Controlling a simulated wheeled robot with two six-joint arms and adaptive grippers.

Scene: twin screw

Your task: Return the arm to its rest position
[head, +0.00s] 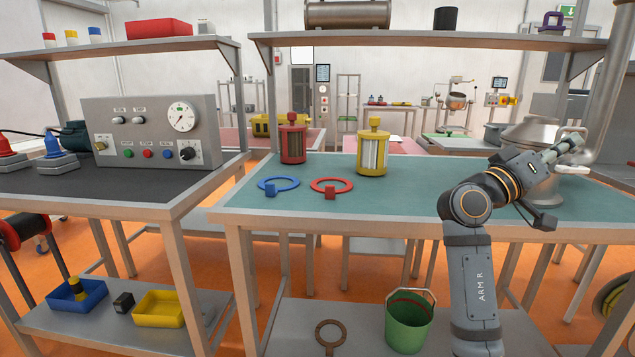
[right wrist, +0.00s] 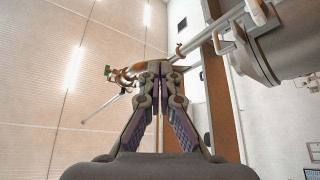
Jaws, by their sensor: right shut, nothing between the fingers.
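My right arm rises at the right of the head view and bends to the right over the green bench top (head: 330,197). My right gripper (head: 574,146) is at its end, above the bench's right side, in front of a large metal vessel (head: 541,192) that it partly hides. In the right wrist view the gripper (right wrist: 161,70) is shut with its fingertips together and nothing between them. It points up toward a pale wall. My left arm and gripper do not show.
A red canister (head: 292,143), a yellow canister (head: 372,155), a blue ring (head: 279,184) and a red ring (head: 331,186) are on the bench. A grey control box (head: 150,130) stands on the left bench. A green bucket (head: 409,322) is below.

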